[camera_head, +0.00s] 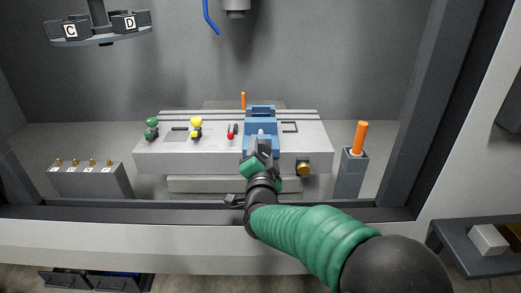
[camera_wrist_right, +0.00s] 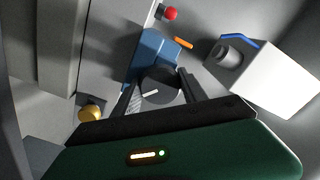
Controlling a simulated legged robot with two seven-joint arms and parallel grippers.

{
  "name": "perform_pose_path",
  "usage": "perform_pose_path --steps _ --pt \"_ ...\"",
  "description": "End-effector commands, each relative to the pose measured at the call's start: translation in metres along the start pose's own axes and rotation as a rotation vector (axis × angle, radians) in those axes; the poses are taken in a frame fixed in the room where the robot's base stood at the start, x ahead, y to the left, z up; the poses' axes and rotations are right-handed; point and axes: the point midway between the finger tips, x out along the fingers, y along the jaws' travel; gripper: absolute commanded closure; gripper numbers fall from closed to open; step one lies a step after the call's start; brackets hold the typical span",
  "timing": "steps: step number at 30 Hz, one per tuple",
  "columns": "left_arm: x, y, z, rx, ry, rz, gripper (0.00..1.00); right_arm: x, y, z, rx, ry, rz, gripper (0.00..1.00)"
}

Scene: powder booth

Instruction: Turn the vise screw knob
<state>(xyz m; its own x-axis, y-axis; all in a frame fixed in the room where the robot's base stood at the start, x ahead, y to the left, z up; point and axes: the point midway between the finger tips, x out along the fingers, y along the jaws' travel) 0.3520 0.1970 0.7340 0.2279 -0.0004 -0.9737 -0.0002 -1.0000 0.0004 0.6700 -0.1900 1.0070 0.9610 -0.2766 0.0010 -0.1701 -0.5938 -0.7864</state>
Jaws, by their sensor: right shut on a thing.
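The blue vise (camera_head: 261,125) stands on the grey machine table, and my right arm reaches to its near end. In the right wrist view the vise (camera_wrist_right: 152,57) lies just beyond a dark round knob (camera_wrist_right: 158,88) with a short white mark. My right gripper (camera_wrist_right: 160,92) has one finger on each side of this knob and is shut on it. In the head view the right gripper (camera_head: 259,155) covers the knob, so it is hidden there. My left gripper is in neither view.
The table (camera_head: 215,155) carries a green knob (camera_head: 151,124), a yellow knob (camera_head: 196,123) and a red-tipped lever (camera_head: 231,135) left of the vise. A brass knob (camera_head: 304,169) sits close to the gripper's right. An orange handle (camera_head: 360,138) stands farther right. The enclosure's front sill (camera_head: 150,228) runs below my arm.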

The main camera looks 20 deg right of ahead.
Motion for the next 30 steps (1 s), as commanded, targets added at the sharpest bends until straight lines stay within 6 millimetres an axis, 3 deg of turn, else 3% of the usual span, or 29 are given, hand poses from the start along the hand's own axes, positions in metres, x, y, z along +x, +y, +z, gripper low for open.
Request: perform_pose_path --steps 7,8,12,23,26,30 --pt "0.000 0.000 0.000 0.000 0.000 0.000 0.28 -0.001 0.003 0.002 -0.010 -0.005 0.005 0.91" --pt "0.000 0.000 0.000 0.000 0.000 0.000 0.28 -0.001 0.003 0.003 -0.010 -0.005 0.005 0.46" --pt "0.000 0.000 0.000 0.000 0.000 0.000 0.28 0.000 0.002 0.002 -0.009 -0.004 0.004 0.28" --pt "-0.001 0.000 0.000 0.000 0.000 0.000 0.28 -0.005 0.000 0.001 -0.007 -0.003 0.001 0.28" --pt "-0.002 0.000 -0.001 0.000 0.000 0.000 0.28 -0.021 -0.001 0.001 -0.006 -0.003 0.001 0.28" --pt "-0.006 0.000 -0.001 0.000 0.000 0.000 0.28 -0.059 -0.001 0.000 -0.008 -0.004 0.000 0.28"
